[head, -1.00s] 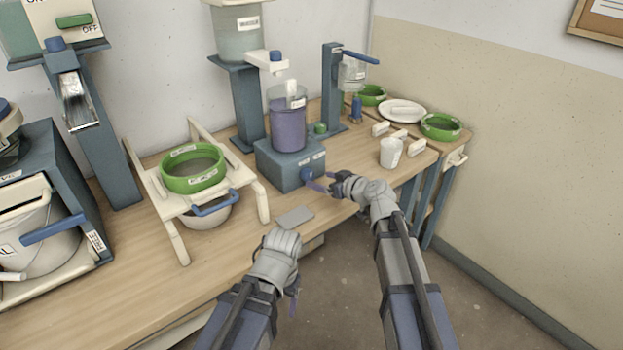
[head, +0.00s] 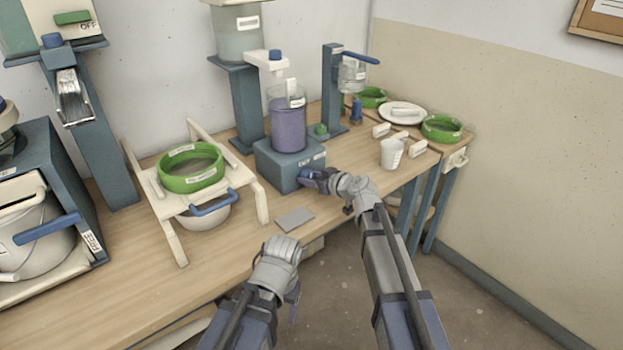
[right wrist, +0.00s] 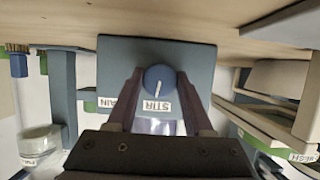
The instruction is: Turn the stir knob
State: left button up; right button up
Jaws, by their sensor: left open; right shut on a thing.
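The blue stir knob (right wrist: 161,82) is on the front of a blue-grey stirrer base (head: 283,168), under a white STIR label (right wrist: 157,105). A pale mark line shows on the knob's face in the right wrist view, slightly tilted. My right gripper (head: 309,177) is shut on the knob, its two fingers on either side of it (right wrist: 160,88). A clear jar of purple liquid (head: 288,125) stands on the base. My left gripper (head: 291,290) is open and empty in front of the table's front edge; its fingertips show only partly.
A grey flat pad (head: 295,219) lies near the front edge of the wooden table. A white stand with a green-rimmed sieve (head: 190,183) is left of the base. A white cup (head: 392,154) stands to its right.

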grip_shut()
jog(key=shift+w+d+f+m+g+y+b, duration=0.1)
jog(key=shift+m+g+y+b, duration=0.1)
jog(key=shift+m+y, duration=0.3)
jog(key=shift+f+m+g+y+b, duration=0.1)
jog(key=shift+m+g+y+b, duration=0.15)
jog(key=shift+m, duration=0.45)
jog(key=shift+m+g+y+b, duration=0.35)
jog(key=shift+m+y+b, duration=0.25)
jog(key=shift+m+y, duration=0.45)
jog(key=shift+f+m+y+b, duration=0.1)
jog(key=shift+m+y+b, duration=0.3)
jog(key=shift+m+b, duration=0.55)
jog(key=m+y+b, duration=0.1)
jog(key=m+b, duration=0.1)
jog(key=m, duration=0.1)
jog(key=shift+d+f+y, duration=0.1)
jog(key=shift+y, duration=0.2)
jog(key=m+y+b, duration=0.1)
jog(key=m+b, duration=0.1)
jog(key=m, duration=0.1)
jog(key=shift+b, duration=0.3)
jog(key=shift+m+y+b, duration=0.35)
jog(key=shift+m+y, duration=0.05)
jog(key=shift+m, duration=0.3)
